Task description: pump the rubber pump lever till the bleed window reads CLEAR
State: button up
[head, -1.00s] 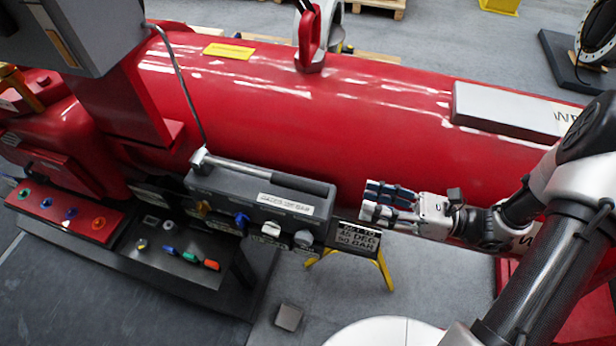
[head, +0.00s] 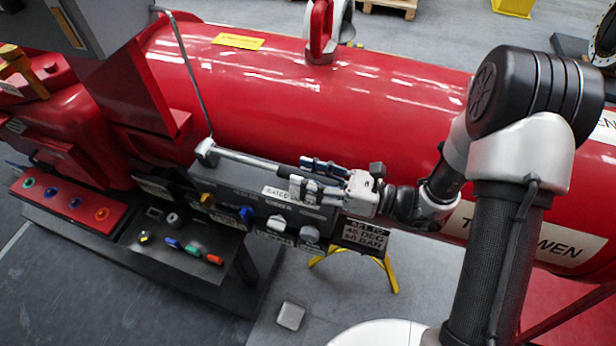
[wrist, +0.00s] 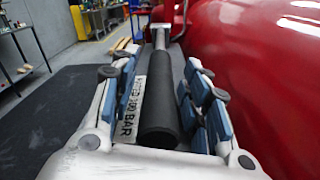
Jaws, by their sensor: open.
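The pump lever (head: 245,157) is a silver rod lying nearly flat along the top of a dark grey pump block (head: 225,179). In the wrist view, its black rubber grip (wrist: 158,112) runs lengthwise between my fingers, with gaps on both sides. My gripper (head: 302,175) is open around the grip and partly hides it in the head view. It also shows in the wrist view (wrist: 158,72), with blue pads on both fingers. I cannot make out the bleed window or any reading on it.
A white rating label (head: 278,194) lies on the block beside the lever. A big red cylinder (head: 390,110) runs close behind. A panel with coloured items (head: 185,240) stands to the left.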

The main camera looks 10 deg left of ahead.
jog(key=shift+c, duration=0.3)
grip_shut()
dwell(0.3)
